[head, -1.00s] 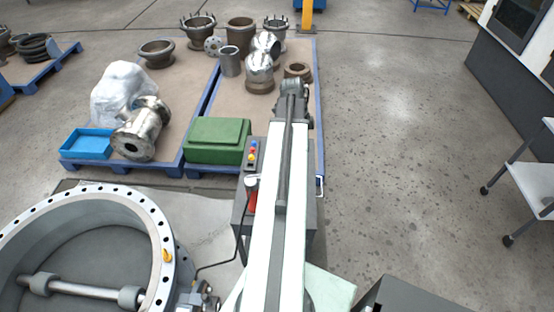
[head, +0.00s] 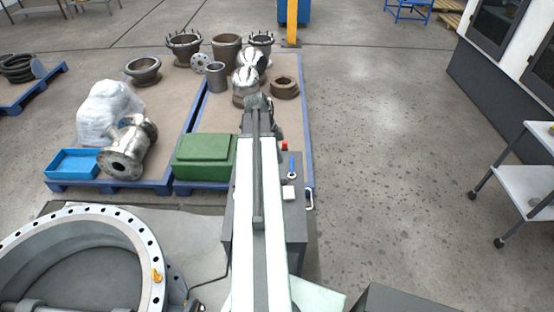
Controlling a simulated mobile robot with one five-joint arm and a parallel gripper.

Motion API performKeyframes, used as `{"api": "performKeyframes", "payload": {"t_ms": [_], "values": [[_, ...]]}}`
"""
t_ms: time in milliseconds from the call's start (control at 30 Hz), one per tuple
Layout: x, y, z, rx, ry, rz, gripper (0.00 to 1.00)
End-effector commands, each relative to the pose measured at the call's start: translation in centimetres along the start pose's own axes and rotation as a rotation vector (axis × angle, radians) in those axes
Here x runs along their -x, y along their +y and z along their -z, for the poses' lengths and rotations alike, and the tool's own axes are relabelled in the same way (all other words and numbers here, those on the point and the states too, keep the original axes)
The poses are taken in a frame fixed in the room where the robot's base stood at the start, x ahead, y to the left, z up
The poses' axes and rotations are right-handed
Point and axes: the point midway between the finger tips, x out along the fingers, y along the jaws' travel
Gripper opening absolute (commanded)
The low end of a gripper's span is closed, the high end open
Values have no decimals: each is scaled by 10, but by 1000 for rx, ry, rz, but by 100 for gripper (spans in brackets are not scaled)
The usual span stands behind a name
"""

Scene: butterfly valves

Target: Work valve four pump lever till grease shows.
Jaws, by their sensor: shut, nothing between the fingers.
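A large valve body (head: 158,283), a pale flanged ring with bolt holes and an orange tag, lies at the lower left. Part of it is cut off by the frame. No number is readable on it. A grey cabinet (head: 295,222) stands right of it, partly covered by my arm. On its top right are a small blue handle (head: 292,166), a red knob and a white block. I cannot tell whether the blue handle is the pump lever. No grease is visible. My arm reaches forward over the cabinet; its gripper is hidden.
Behind the cabinet, blue pallets hold a green box (head: 204,158), a blue tray (head: 73,163), a wrapped bundle (head: 108,108) and several metal fittings. A dark hose (head: 208,281) runs between cabinet and valve. A white trolley (head: 525,185) stands at right. Floor between is clear.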

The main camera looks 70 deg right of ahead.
Motion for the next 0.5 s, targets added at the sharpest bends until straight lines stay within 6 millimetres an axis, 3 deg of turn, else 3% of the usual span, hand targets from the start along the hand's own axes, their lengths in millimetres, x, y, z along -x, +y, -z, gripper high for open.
{"api": "performKeyframes", "payload": {"t_ms": [33,300,500], "values": [[-21,0,-3,-1,0,0,0],[-78,0,-5,-1,0,0,0],[-99,0,-11,-1,0,-1,0]]}}
